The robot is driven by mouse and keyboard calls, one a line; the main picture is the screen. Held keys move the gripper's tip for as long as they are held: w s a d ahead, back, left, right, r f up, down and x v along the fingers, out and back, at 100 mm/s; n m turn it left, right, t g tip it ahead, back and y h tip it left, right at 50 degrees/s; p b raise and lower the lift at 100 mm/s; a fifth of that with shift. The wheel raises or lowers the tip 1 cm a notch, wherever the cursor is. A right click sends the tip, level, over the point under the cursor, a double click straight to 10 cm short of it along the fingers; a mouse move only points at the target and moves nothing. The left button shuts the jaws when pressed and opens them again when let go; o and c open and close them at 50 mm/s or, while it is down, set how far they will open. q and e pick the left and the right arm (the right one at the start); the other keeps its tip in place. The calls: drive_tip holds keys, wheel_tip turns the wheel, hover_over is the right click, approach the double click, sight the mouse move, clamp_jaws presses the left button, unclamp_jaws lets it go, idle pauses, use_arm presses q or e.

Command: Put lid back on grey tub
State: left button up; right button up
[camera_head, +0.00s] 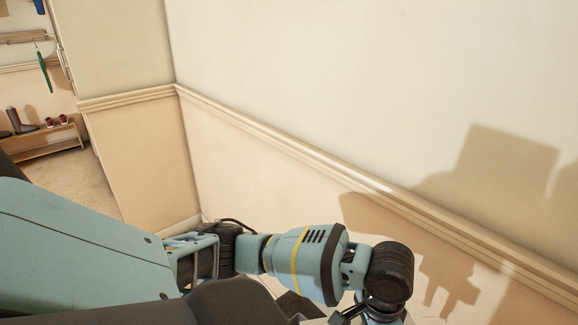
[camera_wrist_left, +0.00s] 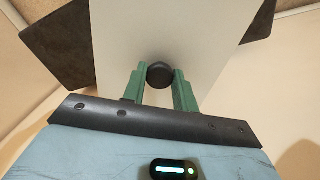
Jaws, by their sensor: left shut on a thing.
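My left gripper (camera_wrist_left: 159,82) shows in the left wrist view with its two green fingers shut on a dark round knob (camera_wrist_left: 160,74). The knob stands out against a pale flat panel, which looks like the lid (camera_wrist_left: 160,35). The lid fills the upper middle of that view and runs out of the top edge. I cannot make out the grey tub in either view. In the head view my left arm reaches from the left to the bottom right, and its gripper is hidden below the frame. My right gripper is not in view.
Dark flat surfaces (camera_wrist_left: 48,47) show behind the lid on both sides; I cannot tell what they are. A cream wall with a moulding rail (camera_head: 300,150) stands close in front. A shelf with boots (camera_head: 40,140) is far left, beyond open floor (camera_head: 70,185).

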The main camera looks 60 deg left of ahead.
use_arm(q)
drive_tip(key=s+a+f+m+p, duration=0.25)
drive_tip(key=s+f+m, duration=0.85)
drive_tip(key=s+f, duration=0.55)
drive_tip(key=shift+w+a+f+b, duration=0.25)
drive_tip(key=shift+w+a+f, duration=0.6)
drive_tip(key=shift+w+a, duration=1.05)
drive_tip(key=shift+w+a+f+b, duration=0.2)
drive_tip(key=shift+w+a+f, duration=0.6)
drive_tip(key=shift+w+a, duration=1.1)
drive_tip(key=shift+w+a+f+b, duration=0.25)
drive_tip(key=shift+w+a+f, duration=0.85)
drive_tip(key=shift+w, duration=1.4)
drive_tip(key=shift+a+r, duration=0.2)
drive_tip(key=shift+r, duration=0.05)
drive_tip(key=shift+f, duration=0.4)
drive_tip(key=shift+f, duration=0.1)
drive_tip(key=o, duration=1)
drive_tip(key=shift+c, duration=0.2)
